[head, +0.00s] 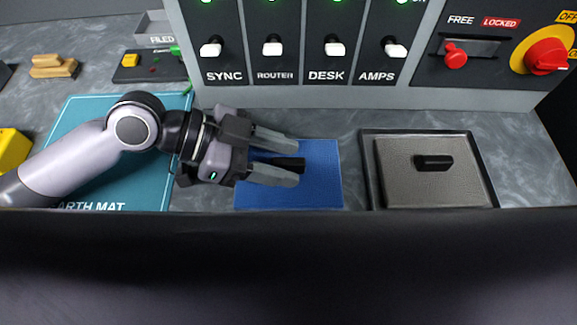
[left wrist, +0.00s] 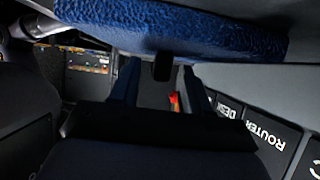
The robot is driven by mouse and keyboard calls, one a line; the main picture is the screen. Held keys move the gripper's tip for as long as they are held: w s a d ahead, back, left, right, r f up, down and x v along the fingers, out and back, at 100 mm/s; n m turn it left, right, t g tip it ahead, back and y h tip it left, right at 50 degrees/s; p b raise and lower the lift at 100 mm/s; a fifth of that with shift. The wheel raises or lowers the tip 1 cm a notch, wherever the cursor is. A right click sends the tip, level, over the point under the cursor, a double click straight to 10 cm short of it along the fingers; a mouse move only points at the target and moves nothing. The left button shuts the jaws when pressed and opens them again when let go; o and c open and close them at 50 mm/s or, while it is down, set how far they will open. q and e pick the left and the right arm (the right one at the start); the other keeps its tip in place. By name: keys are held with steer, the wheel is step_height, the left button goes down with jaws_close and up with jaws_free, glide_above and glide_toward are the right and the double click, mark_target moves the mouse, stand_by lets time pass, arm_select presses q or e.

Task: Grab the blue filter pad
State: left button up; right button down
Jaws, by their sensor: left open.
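The blue filter pad (head: 322,183) lies flat on the grey worktop in the middle of the head view. It has a black handle (head: 293,163) on top. My left gripper (head: 286,158) is over the pad from the left. It is open, with one finger on each side of the handle. In the left wrist view the textured blue pad (left wrist: 180,27) fills the top, and its handle (left wrist: 162,67) shows between the two spread fingers (left wrist: 160,85). Whether a finger touches the handle cannot be told. My right gripper is not in view.
A grey pad with a black handle (head: 395,185) sits in a dark framed recess (head: 483,170) to the right. A teal earth mat (head: 85,112) lies under my left arm. A panel of labelled switches (head: 300,70) stands behind. A red knob (head: 547,57) is at far right.

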arm_select(q)
jaws_close()
steer(key=shift+r, duration=0.1)
